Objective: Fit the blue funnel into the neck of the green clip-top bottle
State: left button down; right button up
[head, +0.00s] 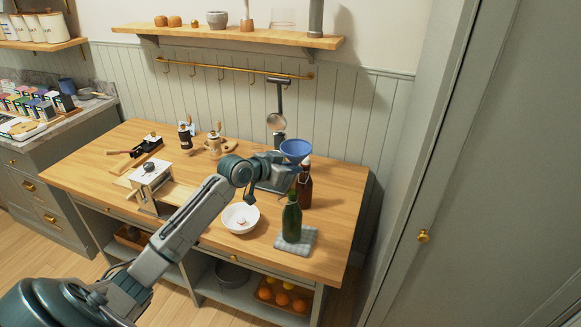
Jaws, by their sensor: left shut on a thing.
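The blue funnel (295,147) is at the fingers of my left gripper (288,164), which is shut on it. The funnel is upright, wide mouth up; its spout is hidden behind the gripper. The green clip-top bottle (292,221) stands upright on a folded grey-blue cloth (310,241) near the table's front right. In the picture, the funnel is above the bottle's neck and apart from it; how far it is in depth I cannot tell. My right gripper is not in view.
A brown bottle (305,188) stands just behind the green one. A white bowl (240,218) is left of it. A white box-like device (151,182), a grinder (185,134) and other small items stand farther left on the wooden table (340,205).

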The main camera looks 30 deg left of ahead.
pick_arm(q)
jog(key=shift+s+a+f+b, duration=0.1)
jog(key=shift+s+f+b, duration=0.15)
jog(key=shift+f+b, duration=0.2)
jog(key=shift+w+f, duration=0.15)
jog(key=shift+f, duration=0.3)
jog(key=f+b, duration=0.1)
jog(key=f, duration=0.1)
jog(key=w+d+f+b, duration=0.1)
jog(key=shift+f+b, duration=0.15)
jog(key=shift+b, duration=0.2)
jog(key=shift+f, duration=0.4)
jog(key=shift+s+a, duration=0.3)
jog(key=shift+s, duration=0.1)
jog(key=shift+s+a, duration=0.2)
jog(key=shift+s, duration=0.05)
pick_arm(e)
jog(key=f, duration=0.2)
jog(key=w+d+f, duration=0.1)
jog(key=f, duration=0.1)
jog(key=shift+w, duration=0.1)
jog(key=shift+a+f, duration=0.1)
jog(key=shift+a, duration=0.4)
